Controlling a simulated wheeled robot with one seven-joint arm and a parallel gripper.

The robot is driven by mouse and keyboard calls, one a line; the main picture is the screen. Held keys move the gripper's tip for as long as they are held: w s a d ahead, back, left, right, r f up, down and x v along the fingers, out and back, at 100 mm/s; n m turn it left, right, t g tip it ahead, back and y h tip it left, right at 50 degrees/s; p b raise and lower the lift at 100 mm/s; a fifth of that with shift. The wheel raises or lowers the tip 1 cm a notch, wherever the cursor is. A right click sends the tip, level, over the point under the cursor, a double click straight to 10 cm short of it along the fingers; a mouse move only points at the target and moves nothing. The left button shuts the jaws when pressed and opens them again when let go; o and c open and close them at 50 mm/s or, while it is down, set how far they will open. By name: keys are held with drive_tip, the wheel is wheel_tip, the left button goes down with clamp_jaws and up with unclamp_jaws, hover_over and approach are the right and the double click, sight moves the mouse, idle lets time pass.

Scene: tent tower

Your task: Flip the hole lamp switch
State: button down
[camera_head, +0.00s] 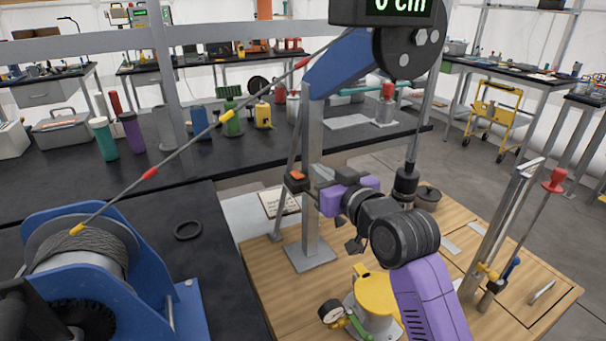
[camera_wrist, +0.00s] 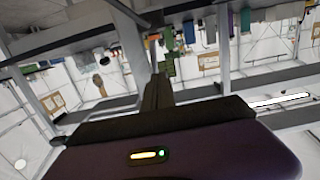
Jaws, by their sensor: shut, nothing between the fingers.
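A small black box with an orange top (camera_head: 297,179), which looks like the lamp switch, sits on the left side of the upright metal post. The hole itself and any lamp cannot be made out. My gripper (camera_head: 322,176), with a purple body, is raised beside the post at about the height of this box, to its right. The fingertips are close to the post; I cannot tell whether they touch it or the box. In the wrist view my gripper (camera_wrist: 158,82) has its dark fingers together with nothing between them. The switch cannot be made out there.
A blue winch (camera_head: 75,262) stands at the left, its cable running up to a pulley (camera_head: 408,48). A yellow device with a gauge (camera_head: 374,298) stands on the wooden platform (camera_head: 262,275) below my arm. Bottles and tools stand on the black table (camera_head: 60,185) behind.

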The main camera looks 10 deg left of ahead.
hover_over(303, 183)
drive_tip(key=x, duration=0.2)
drive_tip(key=shift+s+f, duration=0.2)
drive_tip(key=shift+f, duration=0.25)
drive_tip(key=f, duration=0.2)
drive_tip(key=s+d+f, duration=0.1)
drive_tip(key=shift+s, duration=0.1)
drive_tip(key=shift+s+f, duration=0.15)
drive_tip(key=shift+f, duration=0.15)
